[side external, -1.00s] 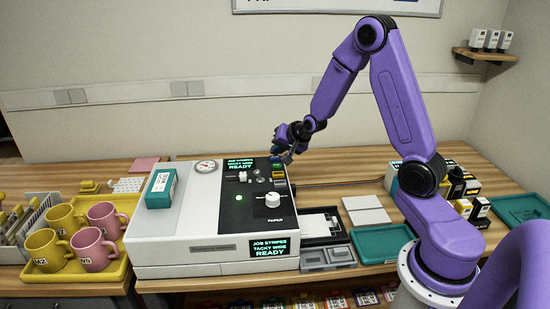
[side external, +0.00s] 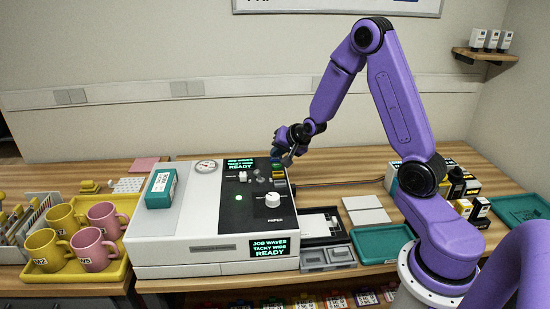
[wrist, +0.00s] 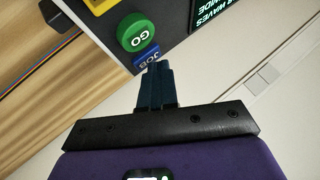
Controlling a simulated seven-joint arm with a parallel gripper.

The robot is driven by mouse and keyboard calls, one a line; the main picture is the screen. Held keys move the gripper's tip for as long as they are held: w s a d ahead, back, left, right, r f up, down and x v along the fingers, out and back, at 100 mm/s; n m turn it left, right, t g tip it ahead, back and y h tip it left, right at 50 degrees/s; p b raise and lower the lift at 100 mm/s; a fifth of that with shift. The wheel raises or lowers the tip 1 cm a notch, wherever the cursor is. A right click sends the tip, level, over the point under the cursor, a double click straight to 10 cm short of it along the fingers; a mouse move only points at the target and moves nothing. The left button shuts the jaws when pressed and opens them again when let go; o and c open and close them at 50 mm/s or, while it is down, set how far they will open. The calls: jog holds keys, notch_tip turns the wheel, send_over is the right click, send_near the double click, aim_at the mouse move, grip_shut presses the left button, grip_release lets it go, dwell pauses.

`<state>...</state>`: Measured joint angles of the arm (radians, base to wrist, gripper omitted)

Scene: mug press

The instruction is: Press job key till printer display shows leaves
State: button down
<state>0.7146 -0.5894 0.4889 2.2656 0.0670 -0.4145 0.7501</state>
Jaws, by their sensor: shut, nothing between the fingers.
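The printer (side external: 190,250) is a white and grey machine with a black control panel. Its front display (side external: 270,248) reads JOB WAVES, TACKY WIDE, READY, and the rear display (side external: 240,166) shows the same job. The blue job key (wrist: 147,57) sits beside the green GO button (wrist: 137,32) in the wrist view. My gripper (wrist: 157,66) is shut and empty, with its fingertips at the job key's edge. I cannot tell whether they touch it. In the side view my gripper (side external: 286,161) is over the panel's back right corner.
A teal box (side external: 160,188) lies on the printer's lid. A yellow tray (side external: 118,270) of yellow and pink mugs stands at left. A paper knob (side external: 272,200) rises from the panel. A teal tray (side external: 383,243) and small boxes are at right.

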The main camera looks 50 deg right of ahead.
aim_at(277, 160)
jog(key=shift+r, duration=0.85)
jog(key=shift+r, duration=2.55)
jog(key=shift+a, duration=0.15)
